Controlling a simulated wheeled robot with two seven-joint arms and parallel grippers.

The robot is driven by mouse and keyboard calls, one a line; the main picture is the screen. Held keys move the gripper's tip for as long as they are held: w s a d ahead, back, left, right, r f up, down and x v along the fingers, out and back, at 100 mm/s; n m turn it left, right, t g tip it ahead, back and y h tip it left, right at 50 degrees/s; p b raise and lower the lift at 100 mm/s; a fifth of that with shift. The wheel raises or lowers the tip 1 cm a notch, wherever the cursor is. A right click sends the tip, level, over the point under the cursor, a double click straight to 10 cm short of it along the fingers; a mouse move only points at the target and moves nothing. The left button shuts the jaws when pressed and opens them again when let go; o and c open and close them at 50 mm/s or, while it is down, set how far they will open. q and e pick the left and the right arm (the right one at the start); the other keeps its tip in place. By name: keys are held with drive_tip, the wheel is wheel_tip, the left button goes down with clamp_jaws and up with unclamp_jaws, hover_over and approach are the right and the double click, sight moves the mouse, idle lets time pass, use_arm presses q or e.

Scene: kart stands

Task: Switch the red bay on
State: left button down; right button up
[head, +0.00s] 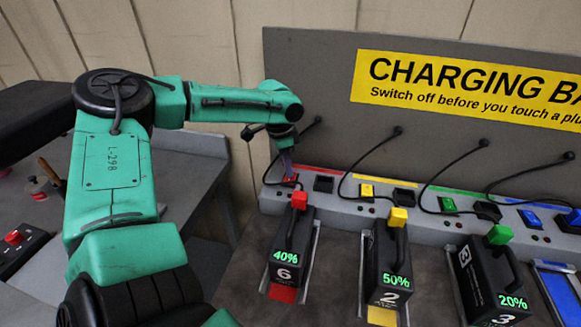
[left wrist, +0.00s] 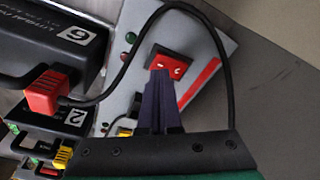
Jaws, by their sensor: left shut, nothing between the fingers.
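The red bay is at the left end of the charging bench, marked by a red strip. Its red rocker switch (head: 290,179) is partly covered by my left gripper (head: 286,160) in the head view. In the left wrist view the switch (left wrist: 169,64) sits in a dark frame, and the shut fingertips of my left gripper (left wrist: 161,75) are at its lower edge; whether they touch cannot be told. Battery 6 (head: 286,258) stands in the red bay, reading 40%, with a red plug (head: 299,199) on top. The plug also shows in the left wrist view (left wrist: 45,93). My right gripper is out of view.
Battery 2 (head: 390,265) with a yellow plug and a third battery (head: 485,280) with a green plug stand to the right. Black cables arch over the switch ledge; one loops around my left gripper in the wrist view. A sign board (head: 310,80) rises behind.

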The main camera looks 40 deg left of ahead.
sight(288, 179)
use_arm(q)
drive_tip(key=shift+f+b, duration=0.6)
drive_tip(key=shift+f, duration=0.3)
idle(0.9)
wheel_tip(288, 179, up, 7)
drive_tip(key=p, duration=0.6)
drive_tip(key=shift+r+p, duration=0.1)
drive_tip(key=shift+p, duration=0.25)
